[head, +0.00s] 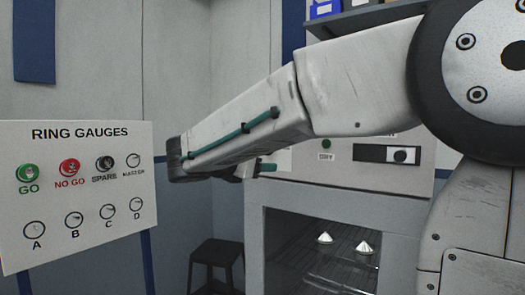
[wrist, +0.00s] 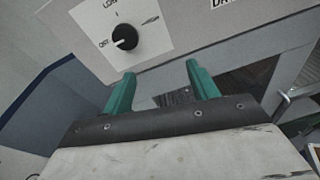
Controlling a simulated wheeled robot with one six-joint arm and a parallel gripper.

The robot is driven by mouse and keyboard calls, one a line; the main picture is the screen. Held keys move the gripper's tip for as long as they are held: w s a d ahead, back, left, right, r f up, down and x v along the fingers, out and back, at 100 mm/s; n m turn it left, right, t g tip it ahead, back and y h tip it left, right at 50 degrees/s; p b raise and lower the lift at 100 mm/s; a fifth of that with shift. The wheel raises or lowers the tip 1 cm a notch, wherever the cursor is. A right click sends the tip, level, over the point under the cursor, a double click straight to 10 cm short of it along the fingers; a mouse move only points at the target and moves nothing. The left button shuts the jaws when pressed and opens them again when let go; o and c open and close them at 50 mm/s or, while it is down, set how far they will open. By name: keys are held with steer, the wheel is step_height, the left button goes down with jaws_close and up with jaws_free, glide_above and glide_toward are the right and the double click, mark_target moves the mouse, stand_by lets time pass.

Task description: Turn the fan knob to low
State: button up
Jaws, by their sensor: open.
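The fan knob (wrist: 125,37) is a round black knob on a white plate in the upper left of the wrist view. Its white pointer mark points left, to a label that seems to read OFF. A label that seems to read LOW is at the top, partly cut off, and a blurred label is at right. My gripper (wrist: 160,69) has two green fingers, open and empty, below and right of the knob and apart from it in the picture. In the head view my forearm hides the knob and most of my gripper; a green finger part (head: 266,167) shows.
The grey cabinet (head: 440,180) carries the control panel and has an opening with two pale cones (head: 325,238) (head: 364,248) inside. A RING GAUGES board (head: 80,198) stands at left. A dark stool (head: 215,257) stands between them. A shelf (head: 365,18) is above.

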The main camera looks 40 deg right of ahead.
steer(key=w+d+r+n+t+h, duration=0.1)
steer(key=w+d+r+n, duration=0.1)
steer(key=w+d, duration=0.4)
steer(key=shift+r+h, duration=0.3)
steer(key=shift+r, duration=0.05)
steer(key=shift+w, duration=0.1)
steer(key=shift+c, duration=0.3)
steer(key=c, duration=0.9)
